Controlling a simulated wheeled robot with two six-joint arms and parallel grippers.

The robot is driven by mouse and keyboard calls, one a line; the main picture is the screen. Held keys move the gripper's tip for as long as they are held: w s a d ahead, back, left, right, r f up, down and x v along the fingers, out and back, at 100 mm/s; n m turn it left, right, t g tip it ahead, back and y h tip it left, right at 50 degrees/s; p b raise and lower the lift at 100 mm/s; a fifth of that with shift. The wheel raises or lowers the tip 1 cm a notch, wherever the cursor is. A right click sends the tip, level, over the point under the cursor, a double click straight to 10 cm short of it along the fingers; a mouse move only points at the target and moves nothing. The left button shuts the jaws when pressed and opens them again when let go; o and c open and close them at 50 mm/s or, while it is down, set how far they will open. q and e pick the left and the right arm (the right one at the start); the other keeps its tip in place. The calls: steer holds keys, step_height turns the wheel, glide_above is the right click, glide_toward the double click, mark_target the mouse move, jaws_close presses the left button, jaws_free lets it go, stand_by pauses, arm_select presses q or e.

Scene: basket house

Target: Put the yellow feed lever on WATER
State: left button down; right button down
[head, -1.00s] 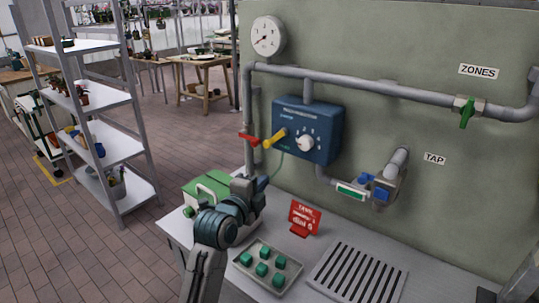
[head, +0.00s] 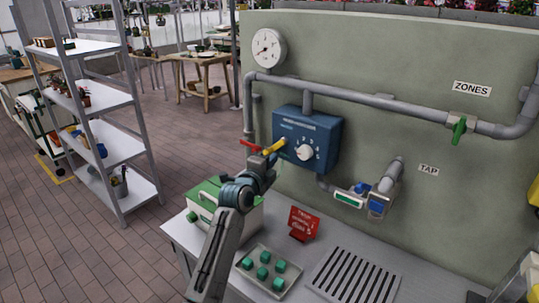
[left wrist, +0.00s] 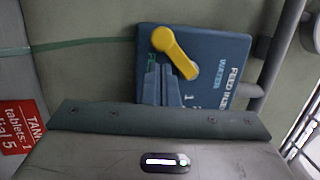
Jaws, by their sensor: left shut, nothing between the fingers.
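The yellow feed lever (head: 274,147) sticks out from the left side of the blue box (head: 320,135) on the wall panel. In the left wrist view the lever (left wrist: 176,52) lies slantwise on the box face (left wrist: 215,50), near printed words reading WATER and FEED. My left gripper (head: 270,162) is shut and empty, just below the lever. In the left wrist view its fingertips (left wrist: 158,72) are close beside the lever; I cannot tell whether they touch.
A red lever (head: 250,145) sits on the pipe just left of the yellow one. A white dial (head: 304,152) is on the box. Below are a green-topped case (head: 208,197), a red sign (head: 303,222) and a tray (head: 247,277) of green blocks.

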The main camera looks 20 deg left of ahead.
arm_select(q)
steer(key=shift+w+a, duration=0.1)
steer(key=shift+a, duration=0.25)
arm_select(e)
steer(key=shift+r, duration=0.15)
steer(key=shift+d, duration=0.2)
